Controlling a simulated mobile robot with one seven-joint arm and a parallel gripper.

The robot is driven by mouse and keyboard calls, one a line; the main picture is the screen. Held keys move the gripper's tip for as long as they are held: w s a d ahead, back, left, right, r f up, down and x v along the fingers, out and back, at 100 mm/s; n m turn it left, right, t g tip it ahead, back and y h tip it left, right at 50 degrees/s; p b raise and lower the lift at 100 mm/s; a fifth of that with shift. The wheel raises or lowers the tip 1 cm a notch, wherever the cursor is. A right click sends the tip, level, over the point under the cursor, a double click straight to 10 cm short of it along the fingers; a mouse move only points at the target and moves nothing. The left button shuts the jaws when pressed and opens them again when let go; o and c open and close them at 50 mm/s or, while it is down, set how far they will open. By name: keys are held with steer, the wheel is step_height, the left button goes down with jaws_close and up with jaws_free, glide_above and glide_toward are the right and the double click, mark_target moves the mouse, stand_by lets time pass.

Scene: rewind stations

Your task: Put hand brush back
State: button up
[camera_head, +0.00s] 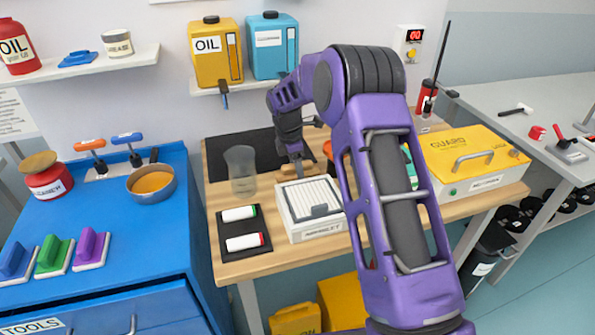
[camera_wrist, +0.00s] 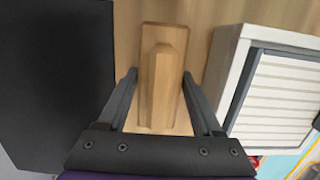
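The hand brush, a plain wooden block with a raised wooden grip, shows in the wrist view (camera_wrist: 162,75), lying lengthwise between my fingers over the wooden table. My gripper (camera_wrist: 160,77) is open, with one finger on each side of the brush and a narrow gap visible on both sides. In the head view, my gripper (camera_head: 296,157) points down at the brush (camera_head: 287,169), which is partly hidden by it, behind the white slatted box (camera_head: 315,229). Any bristles are hidden beneath the block.
A black mat (camera_head: 226,149) lies left of the brush, and the white box stands close on its other side. A clear beaker (camera_head: 241,168) stands on the left of the table. A shelf with oil (camera_head: 213,62) and blue (camera_head: 272,54) canisters hangs above.

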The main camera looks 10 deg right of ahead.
mark_target(291, 164)
steer(key=o, duration=0.3)
steer(key=shift+r, duration=0.1)
steer(key=r, duration=0.4)
steer(key=a+r, duration=0.1)
steer(key=r, duration=0.3)
steer(key=r+p, duration=0.1)
steer(key=r, duration=0.3)
steer(key=shift+s+a, duration=0.2)
steer(key=shift+a, duration=0.15)
steer(key=shift+r, duration=0.1)
